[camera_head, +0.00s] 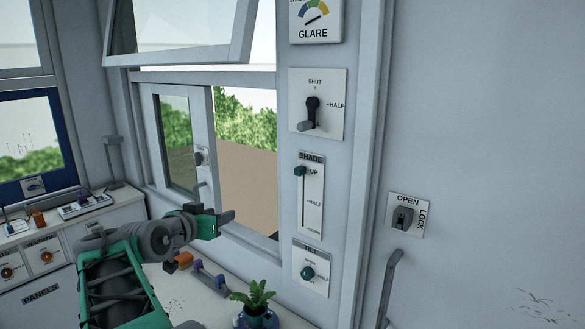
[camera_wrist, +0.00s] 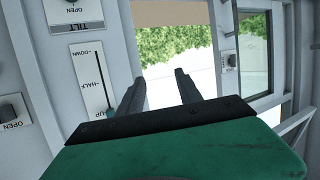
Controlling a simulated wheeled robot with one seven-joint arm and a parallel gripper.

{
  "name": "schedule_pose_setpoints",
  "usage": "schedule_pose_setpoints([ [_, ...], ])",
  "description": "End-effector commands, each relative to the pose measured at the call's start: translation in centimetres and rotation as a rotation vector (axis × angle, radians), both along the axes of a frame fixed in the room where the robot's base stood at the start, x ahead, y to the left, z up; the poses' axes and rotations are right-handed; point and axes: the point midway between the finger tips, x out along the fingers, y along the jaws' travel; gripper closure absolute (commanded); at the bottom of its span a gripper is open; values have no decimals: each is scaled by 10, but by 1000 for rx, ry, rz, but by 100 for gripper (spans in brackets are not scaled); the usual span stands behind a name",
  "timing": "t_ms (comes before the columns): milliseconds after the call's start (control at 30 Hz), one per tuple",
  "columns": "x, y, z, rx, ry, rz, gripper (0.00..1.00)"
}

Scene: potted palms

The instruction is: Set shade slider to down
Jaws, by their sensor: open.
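In the wrist view the panel (camera_wrist: 83,66) appears upside down at the left, with DOWN readable. There the knob (camera_wrist: 110,113) is near UP, partly hidden beside my gripper. My gripper (camera_head: 229,218) is in front of the window, left of the panel and lower than the knob. Its fingers (camera_wrist: 160,74) are apart and empty, touching nothing visible.
A tilt knob panel (camera_head: 323,282) is just below the slider, and a shut/half lever (camera_head: 311,113) above it. A lock switch (camera_head: 403,218) and a grey rail (camera_head: 388,285) are to the right. A potted plant (camera_head: 255,297) stands on the counter below. An open window sash (camera_head: 180,40) juts out above.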

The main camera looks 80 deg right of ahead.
Motion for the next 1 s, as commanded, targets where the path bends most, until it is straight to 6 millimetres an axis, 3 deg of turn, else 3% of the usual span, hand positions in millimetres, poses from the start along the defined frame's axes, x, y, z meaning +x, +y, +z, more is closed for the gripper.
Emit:
schedule_pose_setpoints([
  [33, -40, -28, 23, -86, -3, -126, 58],
  [100, -84, -49, 51, -195, 1, -258, 58],
  [233, -127, -62, 77, -301, 20, -379, 58],
  [700, -160, -128, 82, -313, 23, -389, 58],
  [1000, -160, -132, 79, -313, 20, -386, 58],
])
